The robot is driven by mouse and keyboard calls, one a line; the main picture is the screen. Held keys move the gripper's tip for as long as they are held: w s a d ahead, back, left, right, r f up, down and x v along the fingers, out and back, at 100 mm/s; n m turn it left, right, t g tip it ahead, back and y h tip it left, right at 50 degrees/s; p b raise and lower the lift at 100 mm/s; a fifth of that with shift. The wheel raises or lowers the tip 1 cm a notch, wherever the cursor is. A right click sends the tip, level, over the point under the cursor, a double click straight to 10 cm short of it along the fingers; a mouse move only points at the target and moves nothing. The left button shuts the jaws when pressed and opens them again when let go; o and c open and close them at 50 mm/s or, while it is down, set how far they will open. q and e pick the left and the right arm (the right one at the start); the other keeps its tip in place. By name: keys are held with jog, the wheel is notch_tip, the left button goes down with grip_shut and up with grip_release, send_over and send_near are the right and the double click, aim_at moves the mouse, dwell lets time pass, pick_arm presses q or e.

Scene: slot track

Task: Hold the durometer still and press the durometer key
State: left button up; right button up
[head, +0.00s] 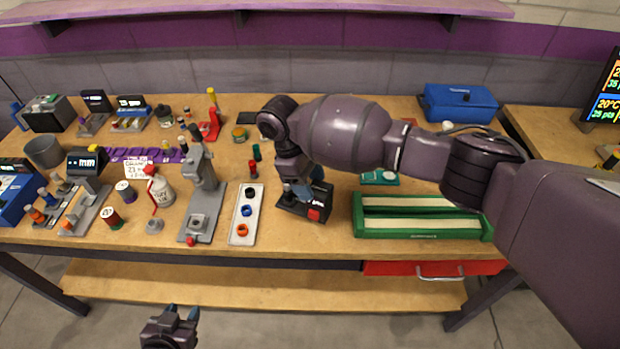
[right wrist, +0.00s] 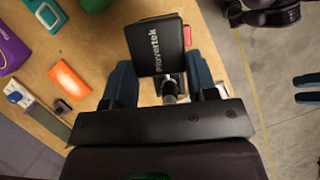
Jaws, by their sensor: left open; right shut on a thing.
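The durometer is a black device with a red key (head: 315,214) at its front. It stands near the table's front edge, right of the white strip with coloured rings. My right gripper (head: 300,190) is over it from above, shut on it; the arm hides part of its top. In the right wrist view the durometer's black housing (right wrist: 157,47) sits between the blue fingers, with a metal shaft below it and the red key (right wrist: 187,35) at its side. My left gripper (head: 181,314) is open and empty, low in front of the table, away from the durometer.
The white strip (head: 238,227) with rings and a grey stand (head: 204,205) are to the durometer's left. A green tray (head: 362,228) is to its right. A blue bag (head: 459,102) lies at the back. The floor space before the table is clear.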

aim_at(314, 215)
jog(key=shift+s+a+f+b, duration=0.1)
jog(key=shift+f+b, duration=0.45)
jog(key=shift+f, duration=0.85)
jog(key=shift+s+a+f+b, duration=0.1)
jog(key=shift+f+b, duration=0.4)
jog(key=shift+f, duration=0.9)
jog(key=shift+f, duration=0.2)
jog(key=shift+f, duration=0.1)
dwell(0.9)
